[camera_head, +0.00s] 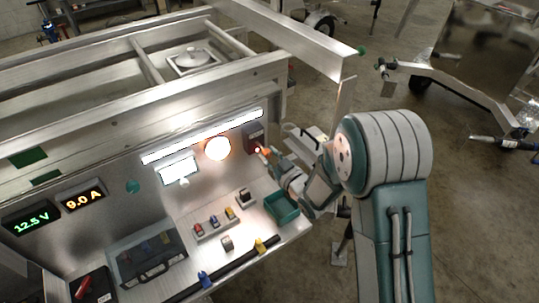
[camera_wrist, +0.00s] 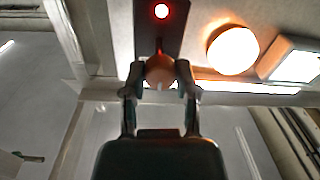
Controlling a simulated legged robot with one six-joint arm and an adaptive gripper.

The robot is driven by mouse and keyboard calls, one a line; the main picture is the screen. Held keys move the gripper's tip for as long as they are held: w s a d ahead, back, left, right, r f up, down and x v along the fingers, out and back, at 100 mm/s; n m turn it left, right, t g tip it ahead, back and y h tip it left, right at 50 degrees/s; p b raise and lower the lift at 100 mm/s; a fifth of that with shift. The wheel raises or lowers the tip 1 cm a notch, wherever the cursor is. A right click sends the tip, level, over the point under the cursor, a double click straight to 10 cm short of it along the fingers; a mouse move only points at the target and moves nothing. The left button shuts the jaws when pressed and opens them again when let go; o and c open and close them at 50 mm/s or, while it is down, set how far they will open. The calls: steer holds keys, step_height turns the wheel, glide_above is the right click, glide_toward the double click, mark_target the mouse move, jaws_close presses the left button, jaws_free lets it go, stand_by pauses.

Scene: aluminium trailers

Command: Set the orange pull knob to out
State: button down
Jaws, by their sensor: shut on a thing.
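The orange pull knob (camera_wrist: 159,69) sits between the two fingertips of my gripper (camera_wrist: 160,80) in the wrist view, and the fingers are shut on it. A thin stem joins the knob to a dark plate (camera_wrist: 172,25) with a lit red lamp (camera_wrist: 161,11). In the head view, my gripper (camera_head: 270,157) reaches from the right to the dark plate (camera_head: 253,136) on the panel. The knob is small there and mostly hidden by the fingers.
A round glowing lamp (camera_head: 217,149) and a lit white display (camera_head: 178,169) are left of the plate. Below are a teal tray (camera_head: 281,208), several small coloured switches (camera_head: 214,223) and a clear-lidded case (camera_head: 148,258). A trailer beam (camera_head: 300,45) runs above.

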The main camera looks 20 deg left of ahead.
steer(key=shift+c, duration=1.9)
jaws_free()
steer(key=shift+a+f, duration=0.15)
steer(key=shift+a, duration=0.1)
steer(key=shift+d, duration=0.15)
steer(key=shift+d, duration=0.2)
steer(key=v, duration=1.1)
steer(key=shift+s+d, duration=0.2)
steer(key=shift+d, duration=0.2)
